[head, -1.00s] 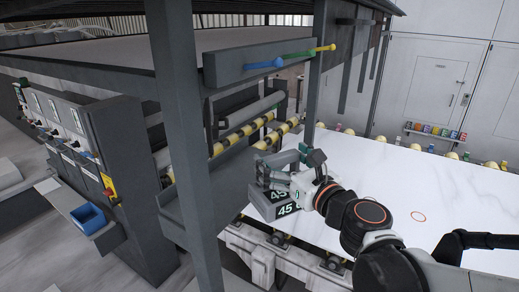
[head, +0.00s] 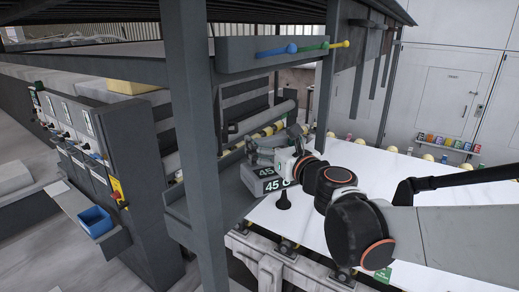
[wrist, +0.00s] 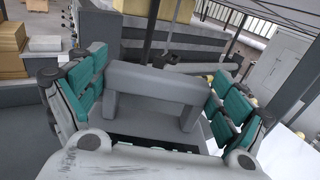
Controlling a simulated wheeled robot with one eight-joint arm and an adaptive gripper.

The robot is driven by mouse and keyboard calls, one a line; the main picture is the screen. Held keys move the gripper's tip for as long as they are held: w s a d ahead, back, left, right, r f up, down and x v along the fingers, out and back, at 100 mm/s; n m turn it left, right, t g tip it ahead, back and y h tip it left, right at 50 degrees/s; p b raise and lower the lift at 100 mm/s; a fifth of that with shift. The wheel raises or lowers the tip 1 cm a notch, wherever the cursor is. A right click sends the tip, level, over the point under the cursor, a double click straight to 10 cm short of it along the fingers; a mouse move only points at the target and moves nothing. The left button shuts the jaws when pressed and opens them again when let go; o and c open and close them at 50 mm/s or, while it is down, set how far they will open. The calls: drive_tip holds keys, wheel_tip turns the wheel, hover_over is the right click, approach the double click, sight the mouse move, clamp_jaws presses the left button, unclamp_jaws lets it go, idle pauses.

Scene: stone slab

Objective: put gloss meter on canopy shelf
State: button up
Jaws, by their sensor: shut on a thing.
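The gloss meter (head: 263,182) is a grey box with a carrying handle and "45" on its dark label. My gripper (head: 276,153) is shut on it. In the wrist view, the teal-padded fingers of my gripper (wrist: 150,105) stand at both ends of the meter's grey handle (wrist: 150,80). The meter appears held above the near left edge of the white slab, just right of a dark grey shelf (head: 186,212). This shelf is fixed by the canopy's post and looks bare. The meter's underside is hidden, so I cannot tell its exact clearance.
The canopy post (head: 200,150) rises left of the meter. A rail with coloured pegs (head: 235,62) hangs above. The white marble slab (head: 300,222) extends right, with a small black knob-like object (head: 283,200) near its edge. A control cabinet with a blue bin (head: 95,221) stands left.

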drive_tip(key=f+b+x, duration=0.2)
drive_tip(key=b+x, duration=0.2)
drive_tip(key=x, duration=0.5)
drive_tip(key=shift+w, duration=0.3)
drive_tip(key=shift+a, duration=0.1)
drive_tip(key=o, duration=0.9)
drive_tip(key=shift+c, duration=0.2)
